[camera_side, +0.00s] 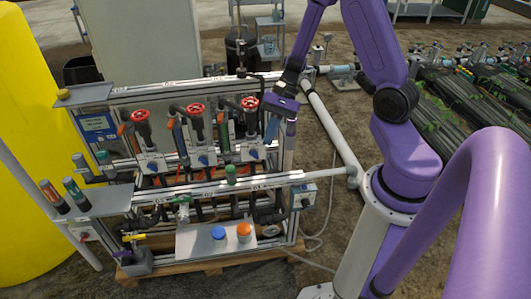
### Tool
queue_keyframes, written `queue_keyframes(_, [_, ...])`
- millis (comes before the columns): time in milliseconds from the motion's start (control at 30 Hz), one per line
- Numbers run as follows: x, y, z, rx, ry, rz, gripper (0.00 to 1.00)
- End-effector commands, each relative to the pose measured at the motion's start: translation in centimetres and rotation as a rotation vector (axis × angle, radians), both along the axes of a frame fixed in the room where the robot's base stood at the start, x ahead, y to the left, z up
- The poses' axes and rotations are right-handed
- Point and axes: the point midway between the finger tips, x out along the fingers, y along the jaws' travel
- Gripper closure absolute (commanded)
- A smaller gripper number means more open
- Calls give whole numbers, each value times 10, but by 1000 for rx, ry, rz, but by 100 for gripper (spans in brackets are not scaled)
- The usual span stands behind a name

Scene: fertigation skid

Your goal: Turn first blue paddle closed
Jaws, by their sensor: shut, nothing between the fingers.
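Small blue paddles show low on the three metering units of the skid: one at the left unit (152,166), one at the middle unit (203,160), one at the right unit (253,154). They are too small for me to read their angle. My gripper (283,112) hangs at the right side of the skid, right of the right unit's red handwheel. It is shut and empty. Its fingertips are hard to pick out against the pipes, and I cannot tell whether they touch anything.
Red handwheels (196,109) stand above the units. A lower plate (214,241) holds a blue cap (218,233) and an orange cap (244,230). A yellow tank (30,130) stands left. A white pipe (330,125) runs right.

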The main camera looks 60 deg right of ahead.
Motion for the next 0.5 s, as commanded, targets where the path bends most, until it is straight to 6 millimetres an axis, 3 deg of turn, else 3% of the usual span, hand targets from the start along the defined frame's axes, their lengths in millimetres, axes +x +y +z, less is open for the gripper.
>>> queue_keyframes(100, [20, -42, -24, 43, 72, -293, 100])
queue_keyframes(233, [32, -91, -51, 90, 141, -600, 100])
queue_keyframes(400, [32, -148, -83, 142, 214, -937, 100])
queue_keyframes(500, [28, -170, -96, 163, 242, -1068, 100])
